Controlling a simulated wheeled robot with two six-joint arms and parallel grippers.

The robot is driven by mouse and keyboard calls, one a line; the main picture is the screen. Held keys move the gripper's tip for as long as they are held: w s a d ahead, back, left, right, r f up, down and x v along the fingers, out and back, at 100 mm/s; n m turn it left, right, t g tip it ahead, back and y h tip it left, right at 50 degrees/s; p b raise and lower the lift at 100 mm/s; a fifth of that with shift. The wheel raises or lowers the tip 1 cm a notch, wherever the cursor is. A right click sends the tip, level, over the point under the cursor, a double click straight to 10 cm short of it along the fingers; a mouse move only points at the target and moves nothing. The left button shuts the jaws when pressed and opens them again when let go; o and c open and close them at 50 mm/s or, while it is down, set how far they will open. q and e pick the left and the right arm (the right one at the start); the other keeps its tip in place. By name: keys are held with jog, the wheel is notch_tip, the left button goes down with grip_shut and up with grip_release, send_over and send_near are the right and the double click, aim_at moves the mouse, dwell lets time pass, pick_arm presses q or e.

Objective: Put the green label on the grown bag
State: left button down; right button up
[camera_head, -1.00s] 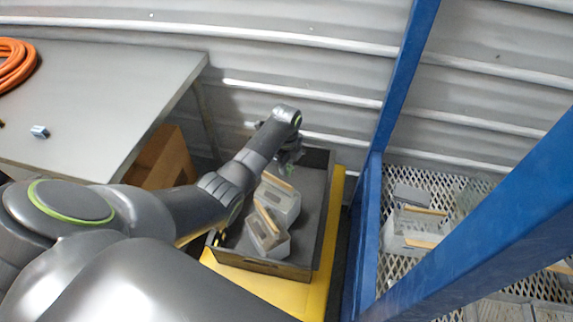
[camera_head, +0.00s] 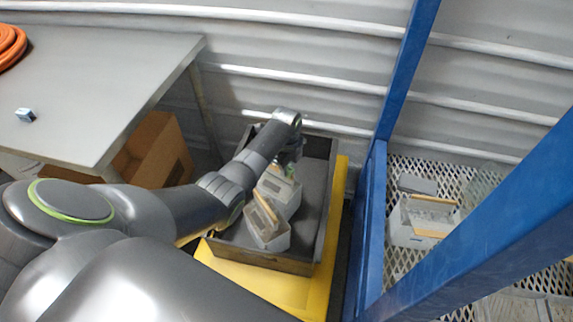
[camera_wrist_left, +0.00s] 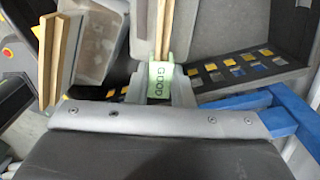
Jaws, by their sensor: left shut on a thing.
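My left gripper (camera_head: 290,158) reaches down over the far end of a dark grey tray (camera_head: 322,190). In the left wrist view its fingers (camera_wrist_left: 160,88) are shut on a green label (camera_wrist_left: 160,78) reading "GOOD". The label is at the end of the wooden strip of a clear bag; I cannot tell whether they touch. Two bags stand in the tray: a far bag (camera_head: 284,192), partly hidden by my arm and gripper, and a near bag (camera_head: 268,230). Another wooden strip (camera_wrist_left: 58,50) shows at left in the wrist view. My right gripper is not in view.
The tray rests on a yellow surface (camera_head: 270,284). A blue-framed rack (camera_head: 374,220) with more bags (camera_head: 425,218) on white mesh stands at the right. A grey table (camera_head: 100,85) with an orange hose and small blue block is at left; a cardboard box (camera_head: 155,150) is under it.

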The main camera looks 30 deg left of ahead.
pick_arm(q)
jog(key=shift+p, duration=0.35)
dwell(0.5)
jog(key=c, duration=0.6)
grip_release()
jog(key=shift+f, duration=0.1)
jog(key=shift+c, duration=0.2)
notch_tip(320, 180, up, 7)
jog(key=p, duration=0.7)
jog(key=shift+p, duration=0.35)
dwell(0.4)
